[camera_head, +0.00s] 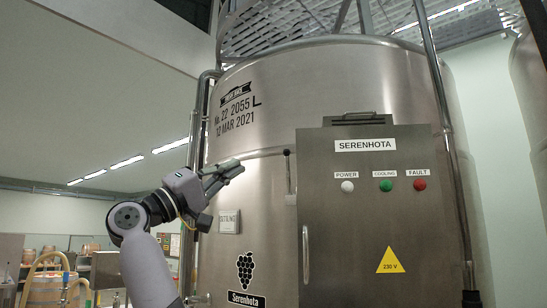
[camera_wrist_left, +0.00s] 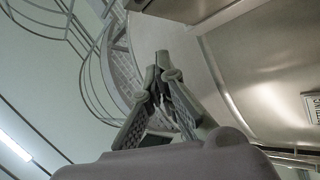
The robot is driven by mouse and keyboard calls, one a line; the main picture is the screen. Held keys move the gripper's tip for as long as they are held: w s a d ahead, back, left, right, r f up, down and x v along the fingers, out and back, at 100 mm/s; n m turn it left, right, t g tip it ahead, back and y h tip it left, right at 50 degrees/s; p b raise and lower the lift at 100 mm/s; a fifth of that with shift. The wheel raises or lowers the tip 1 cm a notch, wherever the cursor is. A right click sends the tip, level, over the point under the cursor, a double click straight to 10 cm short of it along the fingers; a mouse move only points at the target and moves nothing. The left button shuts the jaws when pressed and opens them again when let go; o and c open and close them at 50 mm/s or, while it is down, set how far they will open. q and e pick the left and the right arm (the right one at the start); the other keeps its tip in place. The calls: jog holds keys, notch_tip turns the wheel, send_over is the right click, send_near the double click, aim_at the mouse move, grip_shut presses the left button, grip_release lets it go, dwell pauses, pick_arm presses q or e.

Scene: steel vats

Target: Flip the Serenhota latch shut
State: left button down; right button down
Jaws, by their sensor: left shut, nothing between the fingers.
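A grey steel cabinet (camera_head: 350,225) labelled SERENHOTA (camera_head: 366,145) stands in front of a large steel vat. At its left edge is a thin upright latch lever (camera_head: 288,170) with a black knob on top and a pale plate below it. I cannot tell how the latch sits inside. My left gripper (camera_head: 240,167) is shut and empty, left of the lever and apart from it, at about the knob's height. In the left wrist view the left gripper's fingers (camera_wrist_left: 161,62) meet at the tips. My right gripper is out of view.
The cabinet has a vertical door handle (camera_head: 305,255) and white, green and red lights (camera_head: 386,185). The vat (camera_head: 270,110) curves close behind my left gripper. A vertical pipe (camera_head: 191,180) runs left of it. Barrels (camera_head: 50,288) stand far back at left.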

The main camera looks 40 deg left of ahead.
aim_at(288, 173)
pick_arm(q)
jog(key=p+x, duration=0.7)
jog(key=x, duration=0.4)
jog(key=s+d+f, duration=0.1)
jog(key=d+f, duration=0.2)
jog(key=shift+s+p, duration=0.4)
jog(key=shift+a, duration=0.1)
